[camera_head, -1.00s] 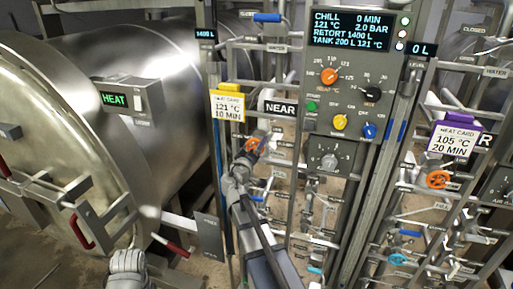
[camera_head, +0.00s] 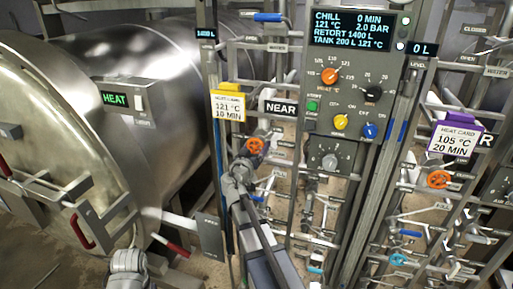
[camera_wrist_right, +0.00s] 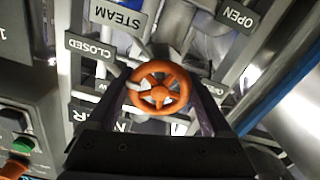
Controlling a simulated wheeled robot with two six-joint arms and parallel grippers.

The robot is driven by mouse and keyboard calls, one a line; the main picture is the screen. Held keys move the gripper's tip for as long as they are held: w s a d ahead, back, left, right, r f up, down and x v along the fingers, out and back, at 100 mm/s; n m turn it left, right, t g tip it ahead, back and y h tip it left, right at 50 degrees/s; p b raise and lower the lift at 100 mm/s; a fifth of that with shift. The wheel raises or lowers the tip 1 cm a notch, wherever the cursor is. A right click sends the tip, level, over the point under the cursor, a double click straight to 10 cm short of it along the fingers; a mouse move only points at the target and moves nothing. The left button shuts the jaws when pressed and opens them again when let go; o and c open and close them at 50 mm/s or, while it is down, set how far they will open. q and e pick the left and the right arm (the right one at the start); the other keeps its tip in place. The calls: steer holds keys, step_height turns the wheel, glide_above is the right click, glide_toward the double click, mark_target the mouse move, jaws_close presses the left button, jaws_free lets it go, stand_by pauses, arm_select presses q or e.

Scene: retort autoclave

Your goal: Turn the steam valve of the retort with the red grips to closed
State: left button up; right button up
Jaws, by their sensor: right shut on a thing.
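The big steel retort (camera_head: 165,75) stands at the left, and its door carries red grips (camera_head: 82,231). An orange handwheel (camera_head: 256,145) sits on the pipe rack to the right of this retort, left of the NEAR sign. My right gripper (camera_wrist_right: 160,92) is shut on this orange wheel (camera_wrist_right: 158,68), with its dark fingers on either side of the rim. In the right wrist view, a STEAM plate (camera_wrist_right: 119,17) is above the wheel, a CLOSED plate (camera_wrist_right: 91,46) at the left and an OPEN plate (camera_wrist_right: 236,16) at the upper right. My left gripper's fingers do not show.
A control panel (camera_head: 345,105) with knobs is right of the wheel; its screen reads CHILL, 121 °C, 2.0 BAR. A yellow heat card (camera_head: 228,104) hangs left of the wheel. Another orange wheel (camera_head: 438,180) is on the right rack under a purple-clipped card. Pipes and blue levers crowd the rack.

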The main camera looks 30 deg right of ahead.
steer(key=shift+f, duration=0.1)
stand_by(0.3)
steer(key=o, duration=1.1)
steer(key=shift+o, duration=0.2)
steer(key=v, duration=0.7)
steer(key=shift+s+a, duration=0.25)
steer(key=shift+a, duration=0.05)
steer(key=shift+x, duration=3.95)
